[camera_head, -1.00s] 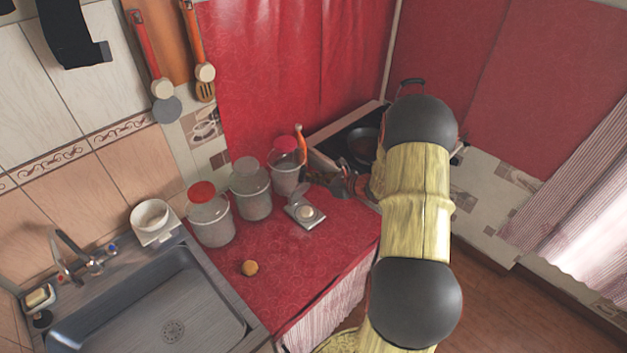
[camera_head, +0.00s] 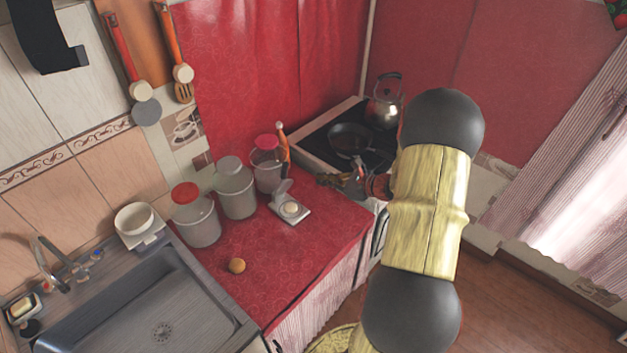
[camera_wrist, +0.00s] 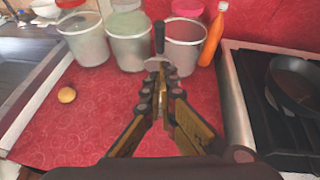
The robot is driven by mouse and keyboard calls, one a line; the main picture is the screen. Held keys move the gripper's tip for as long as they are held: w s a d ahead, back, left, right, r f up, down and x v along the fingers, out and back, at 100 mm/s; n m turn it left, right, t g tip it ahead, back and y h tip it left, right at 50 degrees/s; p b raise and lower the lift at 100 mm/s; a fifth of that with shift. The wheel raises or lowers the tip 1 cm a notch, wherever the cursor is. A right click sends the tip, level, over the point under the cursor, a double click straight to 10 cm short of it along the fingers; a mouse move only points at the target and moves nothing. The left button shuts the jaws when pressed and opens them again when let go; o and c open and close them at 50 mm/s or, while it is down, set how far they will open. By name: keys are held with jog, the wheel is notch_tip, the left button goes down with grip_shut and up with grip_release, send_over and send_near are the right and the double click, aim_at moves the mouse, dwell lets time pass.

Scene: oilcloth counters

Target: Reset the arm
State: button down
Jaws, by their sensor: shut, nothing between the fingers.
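My arm, with yellow links and black joints, reaches up the right side of the head view. My gripper (camera_head: 338,181) is over the counter's right end, by the near edge of the stove. In the wrist view my gripper (camera_wrist: 160,88) points over the red counter, its dark fingers closed together with nothing held between them.
Several lidded canisters (camera_head: 236,190) line the wall, with an orange bottle (camera_head: 284,150) beside them. A round brown item (camera_head: 237,265) lies on the counter (camera_head: 300,255). The stove carries a pan (camera_head: 352,139) and a kettle (camera_head: 386,101). The sink (camera_head: 150,310) is at left.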

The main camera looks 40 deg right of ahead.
jog(key=shift+s+d+r, duration=0.1)
jog(key=shift+s+r, duration=0.15)
jog(key=shift+s, duration=0.2)
jog(key=s+a+f+n+g+y, duration=0.2)
jog(key=s+a+f+n+g, duration=0.1)
jog(key=s+a+n, duration=0.35)
jog(key=s+a+r+n+g+b, duration=0.1)
jog(key=s+a+r+n+g, duration=0.15)
jog(key=a+n, duration=0.3)
jog(key=s+a+r+n+g, duration=0.2)
jog(key=s+a+n+g, duration=0.25)
jog(key=a, duration=0.25)
jog(key=s+a+r+n+t+h+b, duration=0.1)
jog(key=s+a+r+n+h, duration=0.1)
jog(key=a+r+n, duration=0.5)
jog(key=s+a+r+n+t+h+b, duration=0.1)
jog(key=s+a+r+n, duration=0.3)
jog(key=a+r+n, duration=0.4)
jog(key=shift+a+r+n+t+h+b, duration=0.35)
jog(key=shift+n+h, duration=0.3)
jog(key=shift+h, duration=0.25)
